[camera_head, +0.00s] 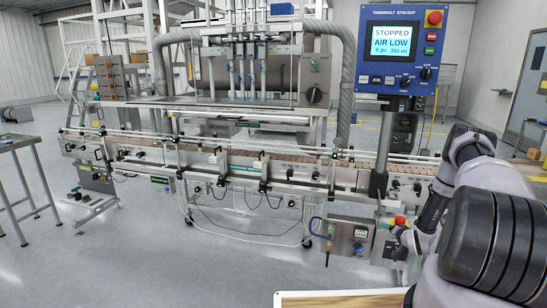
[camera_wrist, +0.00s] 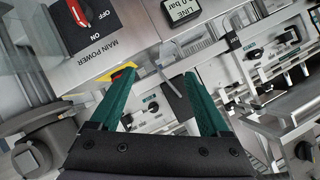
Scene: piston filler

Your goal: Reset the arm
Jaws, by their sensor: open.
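My gripper (camera_wrist: 161,80) shows in the wrist view with its two green fingers spread apart and nothing between them. In the head view my grey and black arm reaches in from the right, its far end close to the small grey control box (camera_head: 348,238) under the conveyor; the fingers cannot be made out there. In the wrist view a panel marked MAIN POWER (camera_wrist: 128,42) with a red and black rotary switch (camera_wrist: 80,14) lies beyond the left finger. A small line pressure display (camera_wrist: 181,13) is beside it.
The filler's conveyor (camera_head: 250,165) runs across the middle. A blue control panel (camera_head: 402,50) reads STOPPED, AIR LOW, on a post (camera_head: 380,150) left of my arm. A board edge (camera_head: 340,297) is at the bottom, a metal table (camera_head: 18,142) at left.

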